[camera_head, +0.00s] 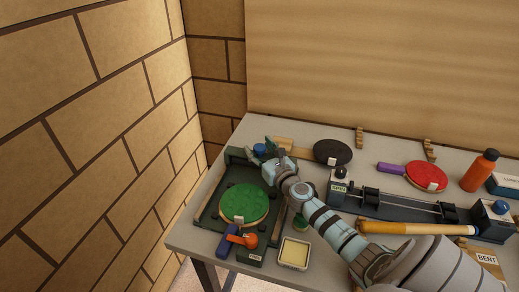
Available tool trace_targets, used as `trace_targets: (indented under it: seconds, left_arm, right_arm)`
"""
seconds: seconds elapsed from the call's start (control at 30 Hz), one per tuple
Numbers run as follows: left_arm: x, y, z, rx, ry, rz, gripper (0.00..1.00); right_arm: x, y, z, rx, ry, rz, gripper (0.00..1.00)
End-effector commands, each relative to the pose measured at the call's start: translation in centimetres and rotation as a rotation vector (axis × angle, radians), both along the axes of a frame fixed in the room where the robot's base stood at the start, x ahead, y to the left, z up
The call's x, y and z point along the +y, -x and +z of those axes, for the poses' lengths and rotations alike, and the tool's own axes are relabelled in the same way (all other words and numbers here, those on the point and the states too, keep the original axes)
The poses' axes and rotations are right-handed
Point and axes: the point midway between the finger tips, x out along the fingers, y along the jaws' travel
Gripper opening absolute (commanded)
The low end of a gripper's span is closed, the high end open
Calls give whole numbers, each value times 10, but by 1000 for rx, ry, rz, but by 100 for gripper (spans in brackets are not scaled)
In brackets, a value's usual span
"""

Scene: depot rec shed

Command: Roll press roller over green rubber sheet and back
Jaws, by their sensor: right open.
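The green rubber sheet (245,203) is a round disc on a bat. The bat lies in a dark green press frame (207,209) at the left end of the table. My right gripper (271,156) is open at the far end of the frame, beside a blue knob (258,149). The press roller is not clearly made out; my gripper and arm hide part of the frame's far right side. I cannot tell whether the gripper touches the knob. My left gripper is not in view.
A dark bat (333,152), red bat (427,176), orange bottle (480,170), long clamp bench (408,210) and wooden rod (415,228) fill the right side. A brick wall stands left.

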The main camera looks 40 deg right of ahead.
Motion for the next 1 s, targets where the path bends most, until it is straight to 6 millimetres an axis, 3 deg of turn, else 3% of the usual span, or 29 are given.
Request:
trace_targets:
  seconds: [0.13,0.47,0.67,0.77,1.0]
  left_arm:
    - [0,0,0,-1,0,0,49]
    - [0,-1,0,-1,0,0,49]
    - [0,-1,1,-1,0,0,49]
    - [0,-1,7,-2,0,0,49]
    - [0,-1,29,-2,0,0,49]
  right_arm:
    - [0,0,0,0,0,0,50]
    - [0,1,0,0,1,-1,0]
    - [2,2,1,-1,1,0,0]
    - [12,8,1,1,1,3,0]
    - [65,45,2,3,-5,3,0]
